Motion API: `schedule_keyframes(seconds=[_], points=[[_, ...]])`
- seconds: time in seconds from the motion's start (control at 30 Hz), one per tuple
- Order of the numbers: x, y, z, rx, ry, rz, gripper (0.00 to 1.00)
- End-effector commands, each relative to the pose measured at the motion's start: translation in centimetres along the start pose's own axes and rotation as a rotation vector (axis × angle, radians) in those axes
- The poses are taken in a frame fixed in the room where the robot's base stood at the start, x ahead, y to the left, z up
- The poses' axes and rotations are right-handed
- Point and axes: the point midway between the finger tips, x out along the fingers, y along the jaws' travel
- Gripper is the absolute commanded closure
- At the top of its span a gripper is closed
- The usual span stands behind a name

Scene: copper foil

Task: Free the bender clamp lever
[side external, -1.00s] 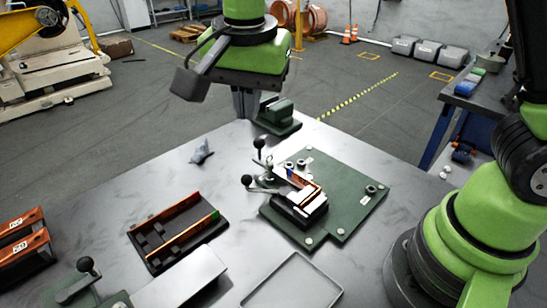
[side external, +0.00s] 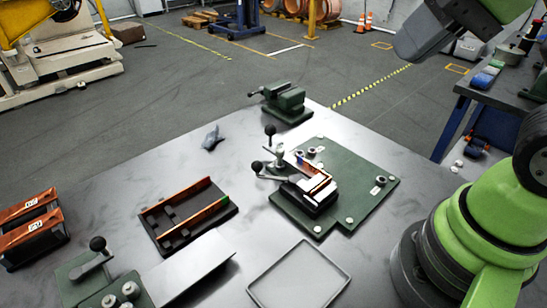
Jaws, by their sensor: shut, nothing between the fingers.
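The bender (side external: 318,190) sits on a dark green plate (side external: 365,172) in the middle of the bench. A bent copper strip (side external: 322,188) lies in it beside pale blocks. At its left end is a metal clamp with two black-knobbed levers. One lever (side external: 270,131) stands upright. The other lever (side external: 257,167) reaches out low to the left. A separate green fixture (side external: 85,275) at lower left has another black-knobbed lever (side external: 97,245). Part of my arm shows at the top right, well away from the bender. My gripper's fingers are out of view.
A black tray (side external: 185,222) with copper strips stands left of the bender. A grey flat block (side external: 190,267), an empty shallow tray (side external: 300,275), a green vise (side external: 285,101) and a crumpled grey piece (side external: 212,138) share the bench. Space above the bender is clear.

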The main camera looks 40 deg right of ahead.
Motion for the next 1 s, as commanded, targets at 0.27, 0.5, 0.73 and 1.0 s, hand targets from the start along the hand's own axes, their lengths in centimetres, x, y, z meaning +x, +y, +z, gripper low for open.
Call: schedule_keyframes(seconds=[0.27, 0.5, 0.73, 1.0], points=[[5.9, -4.9, -3.6, 0.199, -0.173, 0.187, 1.0], [13.8, -9.2, -3.3, 0.35, -0.192, 0.393, 1.0], [19.4, -11.4, -1.3, 0.436, -0.137, 0.515, 1.0], [21.6, -11.2, -0.4, 0.46, -0.116, 0.544, 1.0]])
